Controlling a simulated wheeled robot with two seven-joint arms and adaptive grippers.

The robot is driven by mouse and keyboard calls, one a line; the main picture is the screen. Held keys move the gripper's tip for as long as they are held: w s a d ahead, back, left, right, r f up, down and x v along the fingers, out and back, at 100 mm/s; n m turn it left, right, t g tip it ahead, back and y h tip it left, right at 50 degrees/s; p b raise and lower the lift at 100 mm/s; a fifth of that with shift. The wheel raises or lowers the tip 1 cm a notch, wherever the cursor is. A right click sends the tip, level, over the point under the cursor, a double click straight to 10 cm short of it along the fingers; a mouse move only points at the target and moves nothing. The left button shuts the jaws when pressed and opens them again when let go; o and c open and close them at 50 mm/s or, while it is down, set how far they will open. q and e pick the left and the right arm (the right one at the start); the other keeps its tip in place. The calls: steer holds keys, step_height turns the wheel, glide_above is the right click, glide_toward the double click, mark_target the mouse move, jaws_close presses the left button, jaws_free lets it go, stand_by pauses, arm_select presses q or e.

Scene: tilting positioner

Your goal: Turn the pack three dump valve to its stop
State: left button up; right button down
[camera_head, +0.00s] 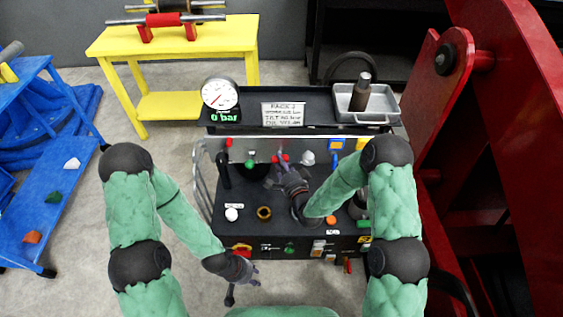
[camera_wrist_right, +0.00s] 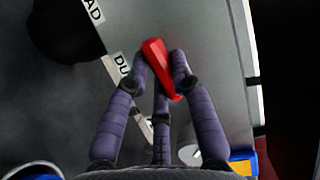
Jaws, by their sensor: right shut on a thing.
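The red dump valve lever (camera_wrist_right: 159,68) is between the fingers of my right gripper (camera_wrist_right: 162,72) in the right wrist view. The gripper is shut on the lever, which slants across the grey panel beside a partly hidden label starting "DU" (camera_wrist_right: 121,66). In the head view the right gripper (camera_head: 283,172) reaches the grey panel (camera_head: 265,146) at the back of the black console, and the lever mostly hides behind its fingers.
A round gauge (camera_head: 220,94) with a green "0 bar" readout and a metal tray (camera_head: 372,115) stand on the console's top shelf. Other knobs, including a green one (camera_head: 250,163), line the panel. A large red machine (camera_head: 520,130) is close on the right.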

steer(key=n, duration=0.1)
steer(key=n+g+h+p, duration=0.1)
steer(key=n, duration=0.1)
steer(key=shift+r+n, duration=0.2)
steer(key=shift+n, duration=0.1)
steer(key=shift+r+n+g+h+p, duration=0.1)
steer(key=shift+n+g+h+p, duration=0.35)
steer(key=shift+n+h+p, duration=1.35)
steer(key=shift+r+n+g+h+p, duration=0.1)
steer(key=shift+n+g+h+p, duration=0.6)
steer(key=shift+n, duration=1.8)
steer(key=shift+t+h, duration=0.25)
steer(key=shift+h, duration=0.05)
steer(key=c, duration=1.1)
jaws_free()
steer(key=shift+o, duration=0.2)
